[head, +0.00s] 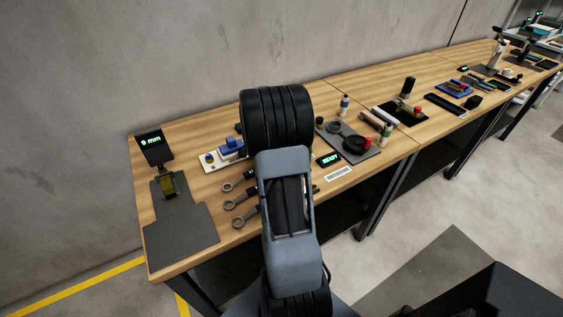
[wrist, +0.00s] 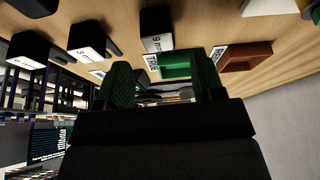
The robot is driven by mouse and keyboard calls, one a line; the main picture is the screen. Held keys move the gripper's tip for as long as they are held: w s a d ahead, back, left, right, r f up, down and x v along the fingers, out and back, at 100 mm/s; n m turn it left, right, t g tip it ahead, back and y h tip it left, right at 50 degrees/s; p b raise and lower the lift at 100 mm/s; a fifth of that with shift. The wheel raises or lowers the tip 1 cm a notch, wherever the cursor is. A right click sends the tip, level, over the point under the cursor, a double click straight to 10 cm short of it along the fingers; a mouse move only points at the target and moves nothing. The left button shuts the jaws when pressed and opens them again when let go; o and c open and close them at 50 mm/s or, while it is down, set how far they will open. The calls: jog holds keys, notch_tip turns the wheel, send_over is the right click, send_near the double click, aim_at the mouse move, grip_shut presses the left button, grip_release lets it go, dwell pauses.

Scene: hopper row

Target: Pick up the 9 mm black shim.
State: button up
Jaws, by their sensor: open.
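In the wrist view my gripper (wrist: 163,88) is open, with two green ridged fingers apart and nothing seen between them. Several black blocks with white labels show beyond the fingers: one near the top middle (wrist: 157,28), one to its left (wrist: 88,38), and one farther left (wrist: 28,46). In the head view a small display (head: 152,143) reads "9 mm" at the bench's left end. My arm hides my gripper there.
A green tray (wrist: 178,72) and a brown tray (wrist: 250,52) lie beyond the fingers. On the bench (head: 210,185), a dark mat with a fixture (head: 182,222) lies left, wrenches (head: 240,200) beside my arm, and a grey plate (head: 358,152) to the right. A wall stands behind.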

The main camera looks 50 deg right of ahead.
jog(key=shift+p+x, duration=0.35)
jog(key=shift+x, duration=1.9)
jog(key=shift+w, duration=0.1)
jog(key=shift+c, duration=0.3)
jog(key=c, duration=1)
